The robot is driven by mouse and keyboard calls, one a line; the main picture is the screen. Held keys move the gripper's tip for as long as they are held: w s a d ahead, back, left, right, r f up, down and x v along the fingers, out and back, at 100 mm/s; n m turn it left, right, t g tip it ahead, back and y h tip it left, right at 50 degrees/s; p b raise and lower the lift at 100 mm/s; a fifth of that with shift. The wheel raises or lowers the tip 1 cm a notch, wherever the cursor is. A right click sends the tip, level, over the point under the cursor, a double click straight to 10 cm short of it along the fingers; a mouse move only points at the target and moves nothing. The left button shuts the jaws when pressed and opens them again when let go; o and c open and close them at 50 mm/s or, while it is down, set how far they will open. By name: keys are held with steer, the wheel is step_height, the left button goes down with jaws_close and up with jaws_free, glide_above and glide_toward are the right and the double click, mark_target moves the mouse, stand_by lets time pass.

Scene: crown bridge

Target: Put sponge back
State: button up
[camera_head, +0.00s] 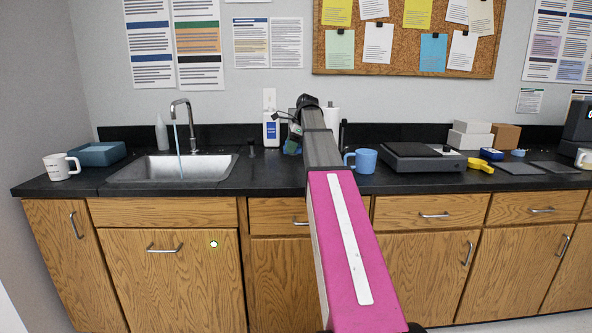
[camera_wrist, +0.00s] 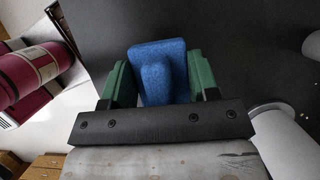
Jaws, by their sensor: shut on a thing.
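My gripper (camera_wrist: 160,82) has green fingers and is shut on a blue sponge (camera_wrist: 165,58), which sits between them in the wrist view. A smaller blue part of it stands out toward the camera. In the head view, my gripper (camera_head: 292,141) is over the back of the dark counter, right of the sink (camera_head: 172,168), near a white soap bottle (camera_head: 271,130). My arm hides part of it there, and the sponge is too small to make out clearly. I cannot tell whether the sponge touches the counter.
Water runs from the faucet (camera_head: 183,108). A blue-grey basin (camera_head: 97,154) and white mug (camera_head: 58,168) stand left of the sink. A white roll (camera_head: 332,118), blue mug (camera_head: 365,160) and dark flat appliance (camera_head: 422,157) stand right. A white cylinder (camera_wrist: 290,145) is close beside my gripper.

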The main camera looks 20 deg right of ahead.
steer(key=s+r+m+t+h, duration=0.2)
steer(key=s+r+m+t, duration=0.1)
steer(key=s+m, duration=0.55)
steer(key=shift+m, duration=0.35)
steer(key=w+d+f, duration=0.1)
steer(key=d+f, duration=0.1)
steer(key=d, duration=0.1)
steer(key=w+d+f, duration=0.1)
steer(key=d+f, duration=0.1)
steer(key=d, duration=0.2)
steer(key=w+d+f, duration=0.1)
steer(key=d+f, duration=0.2)
steer(key=shift+w+d, duration=0.3)
steer(key=shift+f, duration=2.05)
steer(key=shift+f, duration=0.1)
steer(key=o, duration=0.9)
steer(key=v, duration=1.2)
